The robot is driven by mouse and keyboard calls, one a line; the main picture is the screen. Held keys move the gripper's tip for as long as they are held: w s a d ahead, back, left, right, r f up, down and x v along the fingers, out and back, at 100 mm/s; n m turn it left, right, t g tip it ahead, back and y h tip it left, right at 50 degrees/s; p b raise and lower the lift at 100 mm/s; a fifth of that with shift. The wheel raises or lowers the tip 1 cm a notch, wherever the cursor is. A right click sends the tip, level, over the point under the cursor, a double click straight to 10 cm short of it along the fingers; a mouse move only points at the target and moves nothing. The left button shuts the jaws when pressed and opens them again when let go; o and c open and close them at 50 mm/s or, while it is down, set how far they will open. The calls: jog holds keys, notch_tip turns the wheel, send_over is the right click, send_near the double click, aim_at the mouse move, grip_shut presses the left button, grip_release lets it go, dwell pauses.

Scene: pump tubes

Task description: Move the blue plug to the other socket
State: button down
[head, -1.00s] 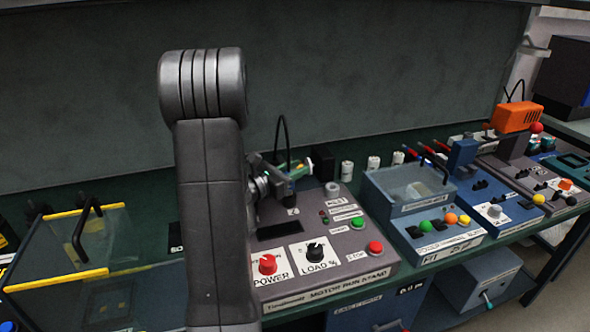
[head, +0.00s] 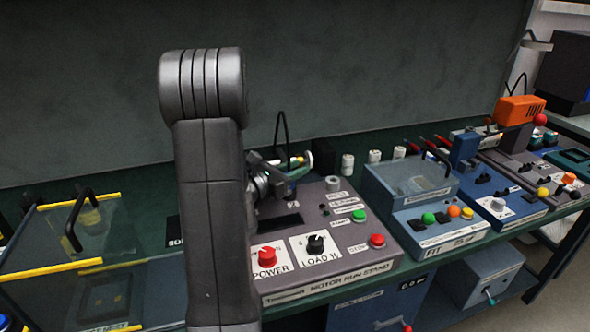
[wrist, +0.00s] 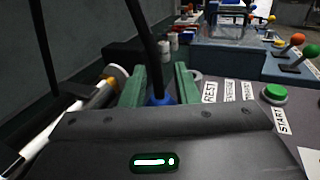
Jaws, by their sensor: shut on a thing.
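The blue plug (wrist: 160,99) sits between the two green fingers of my gripper (wrist: 160,90) in the wrist view. The fingers are shut on it, and a black cable rises from it. Whether the plug's lower end is in a socket is hidden by the gripper body. In the head view my gripper (head: 291,174) is over the back of the grey motor run stand (head: 325,283), partly hidden behind my arm. I cannot make out either socket clearly.
The stand has a red power knob (head: 267,257), a black load knob (head: 316,244), a green start button (head: 358,216) and a red stop button (head: 377,241). A white tube (wrist: 40,139) lies left of the fingers. A blue unit with a clear bin (head: 410,185) stands to the right.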

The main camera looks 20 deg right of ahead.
jog(key=shift+f, duration=0.3)
jog(key=c, duration=1)
grip_release()
jog(key=shift+c, duration=0.2)
jog(key=b+v, duration=0.1)
jog(key=v, duration=1.3)
jog(key=shift+d, duration=0.1)
jog(key=x, duration=1.3)
jog(key=shift+w+d+p, duration=0.15)
jog(key=shift+d+p, duration=0.15)
jog(key=shift+d, duration=0.1)
jog(key=shift+r, duration=0.1)
